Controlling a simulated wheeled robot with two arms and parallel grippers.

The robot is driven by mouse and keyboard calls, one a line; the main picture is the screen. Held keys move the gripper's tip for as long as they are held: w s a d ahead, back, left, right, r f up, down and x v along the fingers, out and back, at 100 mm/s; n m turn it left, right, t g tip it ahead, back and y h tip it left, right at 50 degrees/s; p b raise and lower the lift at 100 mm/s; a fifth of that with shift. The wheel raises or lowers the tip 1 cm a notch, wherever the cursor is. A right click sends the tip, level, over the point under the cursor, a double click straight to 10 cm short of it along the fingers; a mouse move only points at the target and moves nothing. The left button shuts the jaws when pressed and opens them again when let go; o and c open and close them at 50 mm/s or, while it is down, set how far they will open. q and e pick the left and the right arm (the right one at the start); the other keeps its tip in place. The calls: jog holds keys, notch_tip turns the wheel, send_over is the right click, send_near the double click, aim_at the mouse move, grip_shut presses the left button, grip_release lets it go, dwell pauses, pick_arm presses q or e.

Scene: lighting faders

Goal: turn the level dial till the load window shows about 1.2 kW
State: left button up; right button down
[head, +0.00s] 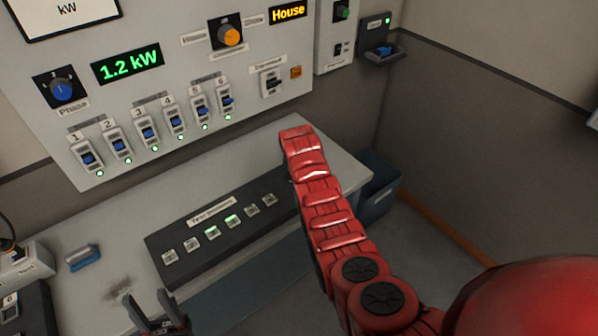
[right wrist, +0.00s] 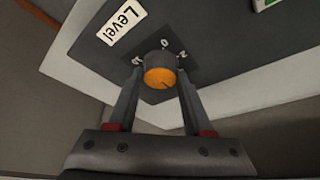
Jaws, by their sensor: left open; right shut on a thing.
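The load window (head: 128,64) on the wall panel reads 1.2 kW in green. In the right wrist view the level dial (right wrist: 160,72) has an orange face with a dark pointer mark and sits on a dark plate under a white "Level" label (right wrist: 121,26). My right gripper (right wrist: 158,78) is shut on the dial, one finger on each side. In the head view my red right arm (head: 322,200) hides this gripper and the dial it holds. My left gripper (head: 156,308) is open and empty at the bottom, above the desk.
The wall panel carries a blue phase dial (head: 63,90), another orange knob (head: 232,36), a "House" display (head: 288,11) and several faders with blue caps. A dark button box (head: 213,232) lies on the desk. A blue object (head: 83,257) lies at left.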

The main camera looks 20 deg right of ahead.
jog(key=shift+c, duration=1.5)
grip_release()
jog(key=shift+s+r+b, duration=0.15)
jog(key=shift+r+b, duration=0.15)
jog(key=shift+r, duration=0.2)
jog(key=p+v, duration=0.6)
jog(key=v, duration=1)
jog(key=shift+s, duration=0.2)
jog(key=shift+r, duration=0.1)
